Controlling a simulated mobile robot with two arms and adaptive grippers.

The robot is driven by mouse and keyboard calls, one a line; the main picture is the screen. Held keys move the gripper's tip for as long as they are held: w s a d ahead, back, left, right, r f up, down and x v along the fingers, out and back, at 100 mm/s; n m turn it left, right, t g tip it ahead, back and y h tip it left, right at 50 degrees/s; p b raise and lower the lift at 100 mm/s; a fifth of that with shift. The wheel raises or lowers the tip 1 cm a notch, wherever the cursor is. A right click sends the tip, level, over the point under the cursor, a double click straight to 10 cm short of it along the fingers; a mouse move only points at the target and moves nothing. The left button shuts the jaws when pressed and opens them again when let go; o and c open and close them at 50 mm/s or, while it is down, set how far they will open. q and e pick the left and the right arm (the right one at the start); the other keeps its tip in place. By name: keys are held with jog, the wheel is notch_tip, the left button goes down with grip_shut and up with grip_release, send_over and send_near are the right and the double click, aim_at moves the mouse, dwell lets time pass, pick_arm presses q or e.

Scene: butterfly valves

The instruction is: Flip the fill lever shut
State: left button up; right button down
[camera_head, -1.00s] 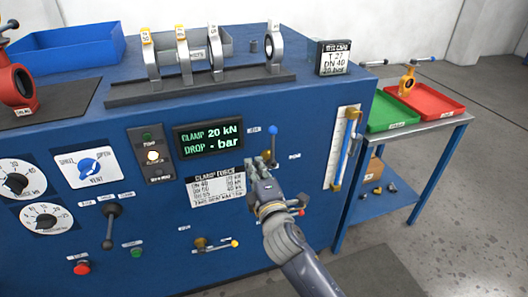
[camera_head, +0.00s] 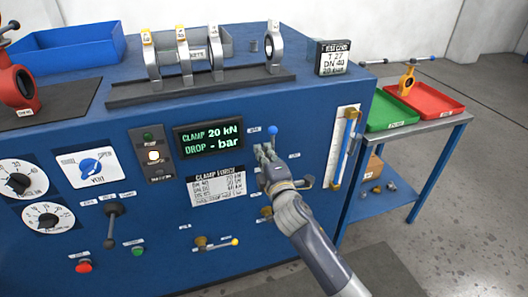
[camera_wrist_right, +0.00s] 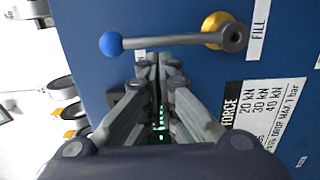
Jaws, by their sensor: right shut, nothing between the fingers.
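The fill lever shows a blue ball knob (camera_head: 272,130) on the front panel, right of the display. Its stem points up, and its lower part is hidden behind my right gripper. In the right wrist view the lever's blue knob (camera_wrist_right: 111,44), grey bar, brass pivot and the FILL label (camera_wrist_right: 258,30) are visible. My right gripper (camera_head: 264,151) is shut and empty, with its fingertips close to the panel, just left of the lever stem. In the right wrist view the fingertips (camera_wrist_right: 160,68) lie beside the bar; I cannot tell whether they touch it. My left gripper is not in view.
The clamp display (camera_head: 208,137) and force chart (camera_head: 217,185) are left of the gripper. A brass-and-yellow lever (camera_head: 215,243) is lower down. A gauge tube (camera_head: 342,148) stands right. A side table holds green (camera_head: 390,112) and red (camera_head: 432,98) trays.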

jog(key=shift+w+d+r+m+p, duration=0.15)
jog(key=shift+d+r+m+p, duration=0.15)
jog(key=shift+d+m+p, duration=0.4)
jog(key=w+d+f+m+p, duration=0.2)
jog(key=d+f+m, duration=0.3)
jog(key=d+m, duration=0.4)
jog(key=shift+w+d+m+g+y, duration=0.35)
jog(key=shift+w+m, duration=0.25)
jog(key=shift+m, duration=2.4)
jog(key=shift+f, duration=0.15)
